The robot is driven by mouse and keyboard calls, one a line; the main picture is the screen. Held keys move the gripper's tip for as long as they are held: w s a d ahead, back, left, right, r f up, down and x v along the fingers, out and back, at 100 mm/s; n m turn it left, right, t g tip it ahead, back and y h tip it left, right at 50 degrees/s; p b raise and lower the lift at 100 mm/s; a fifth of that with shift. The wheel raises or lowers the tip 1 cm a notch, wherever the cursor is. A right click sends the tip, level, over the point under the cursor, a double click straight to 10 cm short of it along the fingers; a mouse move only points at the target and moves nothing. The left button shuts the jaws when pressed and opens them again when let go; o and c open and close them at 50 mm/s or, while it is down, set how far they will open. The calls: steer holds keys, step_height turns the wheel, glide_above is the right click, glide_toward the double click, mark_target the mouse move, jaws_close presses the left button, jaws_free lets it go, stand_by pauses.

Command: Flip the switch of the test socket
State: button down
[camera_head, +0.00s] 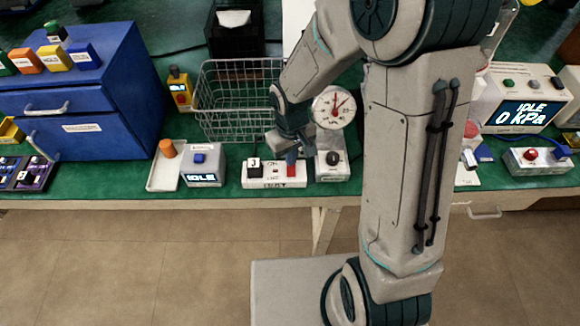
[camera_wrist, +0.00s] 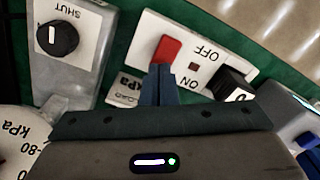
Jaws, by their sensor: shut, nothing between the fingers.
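The test socket is a white box (camera_head: 262,179) near the table's front edge. It carries a red switch (camera_wrist: 168,47) with OFF and ON printed beside it in the wrist view, and a dark indicator square between the words. A black plug or block (camera_head: 254,164) with a white label sits at its other end. My gripper (camera_wrist: 160,70) is shut and empty. Its fingertips are at the ON-side end of the red switch, overlapping it in the wrist view; I cannot tell whether they touch. In the head view my gripper (camera_head: 291,158) hangs over the box's right part.
A box with a black knob (camera_wrist: 57,38) marked SHUT stands right of the socket in the head view, below a round kPa gauge (camera_head: 334,107). A small IDLE display box (camera_head: 204,164) stands left. A wire basket (camera_head: 225,99) is behind.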

steer(key=shift+f, duration=0.3)
steer(key=shift+r, duration=0.15)
steer(key=shift+r+p, duration=2.55)
steer(key=shift+r, duration=0.9)
steer(key=s+d+r+m+t, duration=0.1)
steer(key=s+d+r+m, duration=0.1)
steer(key=s+d+r, duration=0.4)
steer(key=s+d+r+m+t, duration=0.2)
steer(key=s+d+r, duration=0.3)
steer(key=r, duration=0.6)
steer(key=shift+s+d+m, duration=0.4)
steer(key=shift+s+m, duration=0.4)
steer(key=shift+s, duration=0.15)
steer(key=shift+a, duration=0.1)
